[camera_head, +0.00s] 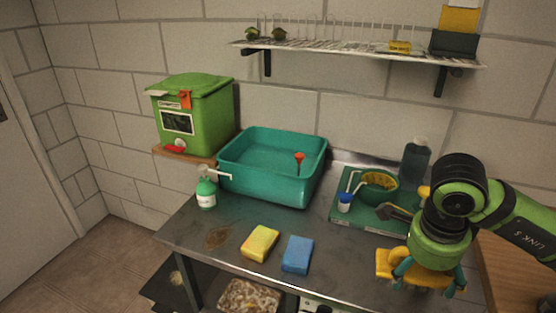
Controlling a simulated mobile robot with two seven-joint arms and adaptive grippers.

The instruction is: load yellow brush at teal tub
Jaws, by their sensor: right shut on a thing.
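The teal tub (273,186) stands at the back of the dark metal table, its open top facing up. A small red-orange funnel-shaped thing (299,158) shows inside it near the right wall. My right gripper (426,281) is at the front right of the table, well to the right of the tub. It points down and is shut on the yellow brush (384,261), whose yellow part sticks out to the left of the fingers. The wrist hides much of the brush. Its height above the table is hard to tell. My left gripper is not in view.
A yellow sponge (260,243) and a blue sponge (298,254) lie in front of the tub. A green soap bottle (206,193) stands left of it. A green tray (345,215) with a bowl (379,186) lies right. A shelf (350,53) hangs above.

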